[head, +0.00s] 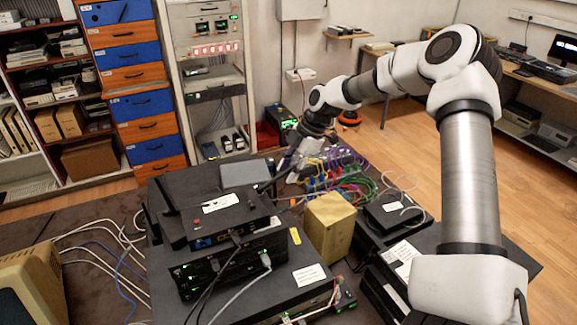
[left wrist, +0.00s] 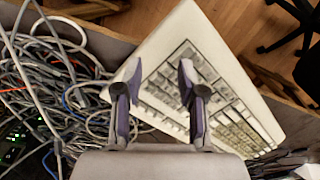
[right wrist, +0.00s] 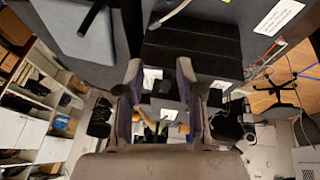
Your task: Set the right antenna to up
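A black router (head: 228,222) sits on top of a stack of dark network boxes in the head view. Its left antenna (head: 164,192) stands up, tilted, at its left side. The right antenna (head: 270,184) is a thin dark rod at its back right corner, slanting toward my right gripper (head: 284,168); its exact tilt is hard to tell. In the right wrist view, my right gripper (right wrist: 158,75) has its fingers apart, with a dark rod (right wrist: 131,30) beyond the left finger. I see nothing clearly held. My left gripper (left wrist: 160,72) is open and empty above a keyboard (left wrist: 180,85).
A yellowish box (head: 327,226) stands right of the router, and a grey box (head: 246,173) lies behind it. Bundled coloured cables (head: 335,175) lie at the back right. Loose cables (left wrist: 60,75) lie beside the keyboard. A beige monitor (head: 30,285) is at the left front.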

